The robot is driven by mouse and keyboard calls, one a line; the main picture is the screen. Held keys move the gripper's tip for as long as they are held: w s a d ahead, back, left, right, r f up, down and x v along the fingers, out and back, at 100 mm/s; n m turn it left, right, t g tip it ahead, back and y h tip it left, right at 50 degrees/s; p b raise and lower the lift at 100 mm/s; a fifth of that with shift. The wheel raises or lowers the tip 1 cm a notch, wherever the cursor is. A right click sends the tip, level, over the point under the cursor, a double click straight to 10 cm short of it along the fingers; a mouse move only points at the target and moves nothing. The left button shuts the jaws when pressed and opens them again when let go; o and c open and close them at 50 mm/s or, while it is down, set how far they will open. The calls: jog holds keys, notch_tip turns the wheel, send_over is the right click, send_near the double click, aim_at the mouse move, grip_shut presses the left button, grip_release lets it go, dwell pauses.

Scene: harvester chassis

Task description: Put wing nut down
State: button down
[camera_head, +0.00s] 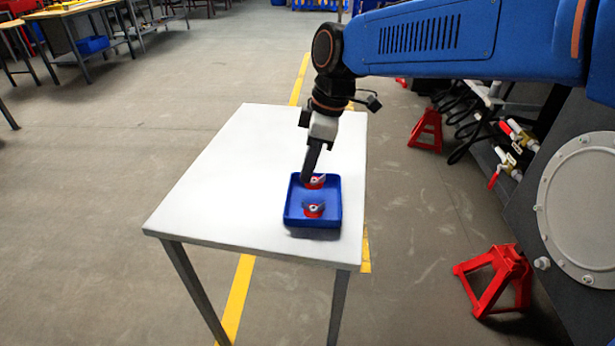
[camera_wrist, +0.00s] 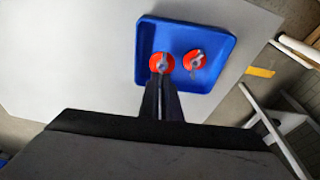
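A blue tray (camera_head: 291,212) lies on a white table and also shows in the wrist view (camera_wrist: 228,45). Two grey wing nuts with red round bases are in it. The far wing nut (camera_head: 317,181) is at my fingertips and is the left one in the wrist view (camera_wrist: 162,61). The near wing nut (camera_head: 314,209) sits apart on the tray floor, to the right in the wrist view (camera_wrist: 195,62). My gripper (camera_head: 306,181) points down into the tray. Its dark fingers (camera_wrist: 161,77) are close together on the far wing nut. The exact contact is partly hidden.
The white table (camera_head: 230,185) is bare to the left of the tray. The tray's low walls surround both nuts. A dark chassis (camera_head: 560,240) with a round plate stands at the right, with red stands (camera_head: 495,280) on the floor.

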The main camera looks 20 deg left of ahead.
jog(key=shift+f, duration=1.2)
jog(key=shift+f, duration=0.1)
jog(key=c, duration=2)
grip_release()
jog(key=v, duration=1.2)
jog(key=shift+w, duration=0.1)
